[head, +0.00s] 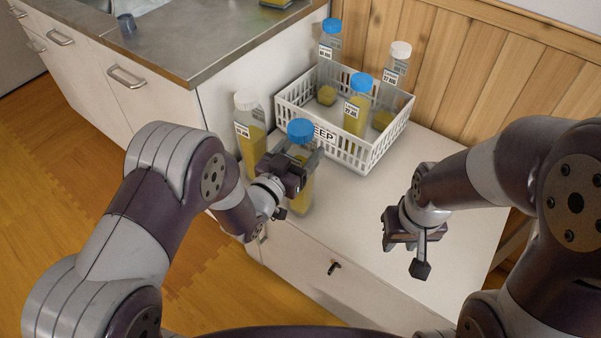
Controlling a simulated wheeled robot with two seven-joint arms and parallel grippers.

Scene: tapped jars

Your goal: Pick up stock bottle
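A bottle with a blue cap (301,130) and yellow contents stands upright on the white cabinet top, in front of the basket. My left gripper (300,180) is at this bottle and covers its middle. Its fingers are partly hidden against the bottle, so I cannot tell if they touch it. A white-capped bottle (249,128) stands just to the left. The basket holds two blue-capped bottles (357,107) (329,64) and a white-capped one (396,75). The labels are too small to tell which is the stock bottle. My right gripper (408,245) is empty, fingers apart, over the cabinet's right side.
The white slatted basket (369,157) has a sign ending in "EEP" on its front. A wood-panelled wall (450,70) is behind. The right part of the cabinet top (456,150) is clear.

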